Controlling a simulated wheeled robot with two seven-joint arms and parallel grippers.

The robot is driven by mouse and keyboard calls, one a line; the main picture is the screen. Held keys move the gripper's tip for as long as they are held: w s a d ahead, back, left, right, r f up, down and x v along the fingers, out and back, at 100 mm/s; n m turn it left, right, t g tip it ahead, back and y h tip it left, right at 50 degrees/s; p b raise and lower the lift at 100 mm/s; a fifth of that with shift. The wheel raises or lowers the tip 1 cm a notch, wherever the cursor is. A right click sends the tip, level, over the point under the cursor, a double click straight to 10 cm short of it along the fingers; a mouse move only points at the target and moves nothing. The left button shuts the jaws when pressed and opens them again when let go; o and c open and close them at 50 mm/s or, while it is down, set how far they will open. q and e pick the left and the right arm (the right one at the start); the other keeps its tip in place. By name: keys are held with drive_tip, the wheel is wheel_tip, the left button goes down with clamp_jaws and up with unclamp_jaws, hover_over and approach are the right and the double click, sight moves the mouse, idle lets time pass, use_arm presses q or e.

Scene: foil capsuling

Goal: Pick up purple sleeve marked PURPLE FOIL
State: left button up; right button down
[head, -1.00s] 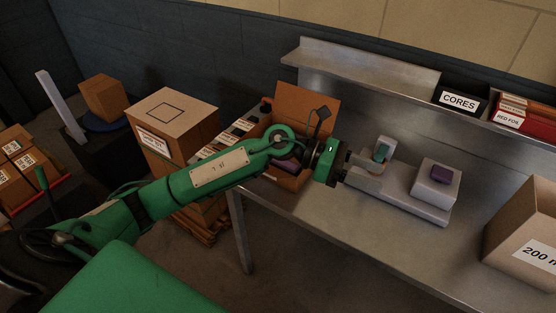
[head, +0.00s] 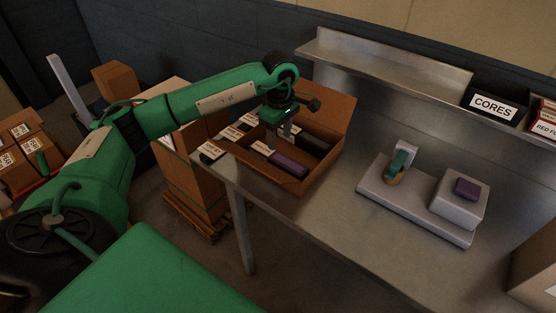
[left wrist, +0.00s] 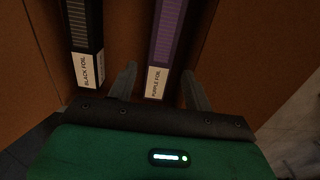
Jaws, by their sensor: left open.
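The purple sleeve (head: 289,165) lies in an open cardboard box on the metal table. In the left wrist view the purple sleeve (left wrist: 168,45) runs up the picture, with a white PURPLE FOIL label at its near end. My left gripper (head: 272,146) is above the box, pointing down at the sleeve's label end. In the left wrist view its open fingers (left wrist: 160,85) lie on either side of that labelled end. Whether they touch it, I cannot tell. A black sleeve marked BLACK FOIL (left wrist: 86,40) lies to the left, outside the fingers. My right gripper is not in view.
The cardboard box (head: 328,167) has raised walls and an open flap behind. A grey fixture (head: 412,209) with a small purple item on its block stands to the right. A CORES bin (head: 492,106) is on the shelf. The table's front middle is clear.

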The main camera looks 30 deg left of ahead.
sight(277, 156)
use_arm(q)
wheel_tip(277, 156, down, 4)
drive_tip(key=shift+f, duration=0.1)
drive_tip(key=f, duration=0.1)
drive_tip(key=f+p, duration=0.2)
drive_tip(key=f, duration=0.1)
drive_tip(key=shift+s+a, duration=0.15)
drive_tip(key=shift+a, duration=0.15)
drive_tip(key=shift+f, duration=0.5)
drive_tip(key=c, duration=0.8)
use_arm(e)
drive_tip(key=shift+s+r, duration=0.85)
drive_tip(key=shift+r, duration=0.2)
use_arm(q)
drive_tip(key=shift+o, duration=0.2)
drive_tip(key=shift+r, duration=0.1)
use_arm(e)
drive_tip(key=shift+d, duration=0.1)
